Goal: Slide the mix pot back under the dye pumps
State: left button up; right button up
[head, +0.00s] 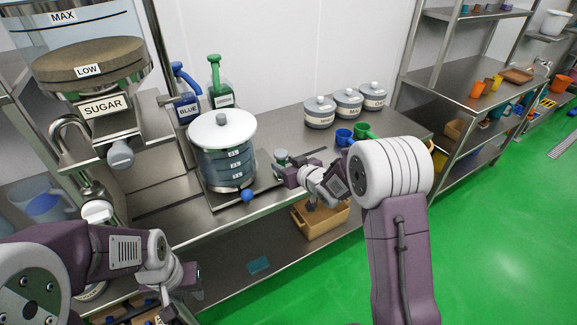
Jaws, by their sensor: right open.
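The mix pot (227,165), a clear marked vessel with bluish-grey contents and a white lid, stands upright on a metal plate (222,201) on the steel counter. A blue ball knob (247,195) shows at its front. The blue dye pump (186,105) and green dye pump (221,92) stand behind it, towards the wall. My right gripper (284,169) is open at counter height, right of the pot and apart from its wall, by a small grey-topped part (281,156). My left gripper (193,286) is low at the front left, away from the pot; its jaws are unclear.
Lidded jars (320,112) and blue and green cups (344,137) are at the counter's right. A wooden box (321,222) and blue item (259,265) lie on the lower shelf. Green floor is clear at right.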

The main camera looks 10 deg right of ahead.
jog(key=shift+v, duration=1.55)
jog(key=s+d+r+m+h+p, duration=0.1)
jog(key=s+d+r+h+p, duration=0.15)
jog(key=r+p, duration=0.45)
jog(key=s+d+f+m+g, duration=0.1)
jog(key=s+f+g, duration=0.2)
jog(key=s, duration=0.6)
jog(key=s+d+f+m+g+h+b, duration=0.1)
jog(key=s+f+g, duration=0.3)
jog(key=s, duration=0.5)
jog(key=s+d+f+m+g+h, duration=0.1)
jog(key=s+f+g, duration=0.2)
jog(key=s, duration=0.6)
jog(key=shift+d+f+g, duration=0.25)
jog(key=shift+f+g, duration=0.15)
jog(key=shift+g, duration=0.4)
